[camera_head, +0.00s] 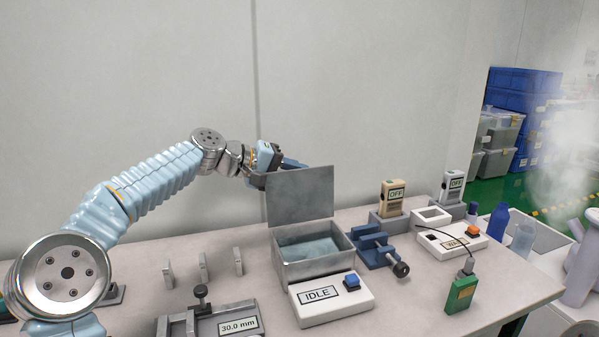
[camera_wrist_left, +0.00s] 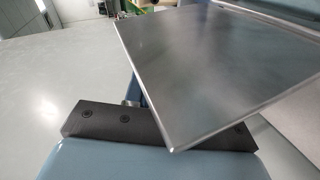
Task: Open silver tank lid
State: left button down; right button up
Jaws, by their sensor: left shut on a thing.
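The silver tank (camera_head: 318,267) stands on the table at the centre of the head view. Its lid (camera_head: 300,195) is up, roughly vertical at the back edge, and bluish liquid or a bluish floor (camera_head: 308,248) shows inside. My left gripper (camera_head: 288,165) is at the lid's top edge, from behind and to the left, and is shut on it. In the left wrist view the lid (camera_wrist_left: 215,65) is a large grey plate across the dark gripper base (camera_wrist_left: 120,125); it hides the fingertips. My right gripper is not in view.
A white box marked IDLE (camera_head: 330,300) with a blue button stands in front of the tank. A blue clamp (camera_head: 375,248) stands close on its right. Testers marked OFF (camera_head: 392,197), a green tester (camera_head: 461,293) and a 30.0 mm gauge (camera_head: 225,323) are around it.

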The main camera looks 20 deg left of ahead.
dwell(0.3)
pick_arm(q)
jog(key=c, duration=1)
grip_release()
jog(key=shift+a, duration=0.1)
jog(key=b+v, duration=0.1)
jog(key=v, duration=1.2)
jog(key=shift+s+a+r, duration=0.15)
jog(key=shift+a, duration=0.1)
